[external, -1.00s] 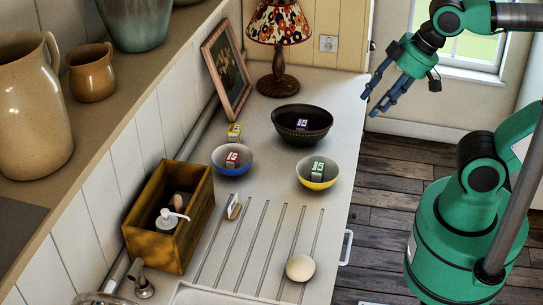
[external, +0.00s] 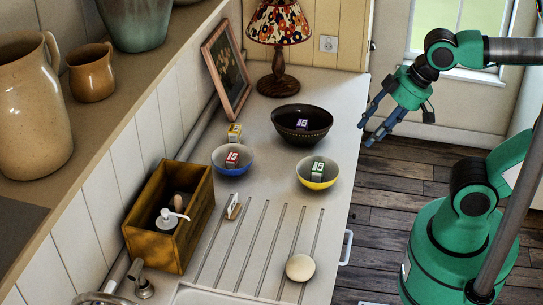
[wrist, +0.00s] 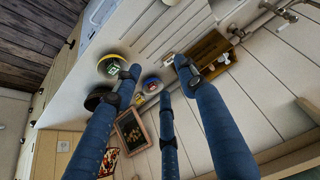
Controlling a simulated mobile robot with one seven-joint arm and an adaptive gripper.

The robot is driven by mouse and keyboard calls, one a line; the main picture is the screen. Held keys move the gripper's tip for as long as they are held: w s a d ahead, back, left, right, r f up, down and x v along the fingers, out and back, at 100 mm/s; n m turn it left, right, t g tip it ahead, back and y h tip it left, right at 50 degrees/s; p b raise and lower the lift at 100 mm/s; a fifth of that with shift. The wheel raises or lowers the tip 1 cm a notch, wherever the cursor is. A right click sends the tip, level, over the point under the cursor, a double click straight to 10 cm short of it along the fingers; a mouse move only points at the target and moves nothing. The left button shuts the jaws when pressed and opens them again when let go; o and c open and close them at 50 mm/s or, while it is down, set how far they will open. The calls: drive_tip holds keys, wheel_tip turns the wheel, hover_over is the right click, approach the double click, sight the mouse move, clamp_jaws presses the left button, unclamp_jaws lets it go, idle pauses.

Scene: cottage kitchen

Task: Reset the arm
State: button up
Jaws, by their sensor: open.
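My gripper (external: 375,123) is open and empty. It hangs in the air beside the right edge of the counter (external: 335,215), near the level of the dark bowl. In the wrist view its blue fingers (wrist: 160,90) are spread apart with nothing between them. My green arm reaches in from the right side of the external view.
On the counter are a dark bowl (external: 319,121), a blue bowl (external: 241,167) and a yellow bowl (external: 328,182), each holding a small box.

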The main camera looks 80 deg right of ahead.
wheel_tip(320, 180, down, 5)
drive_tip(key=b, duration=0.4)
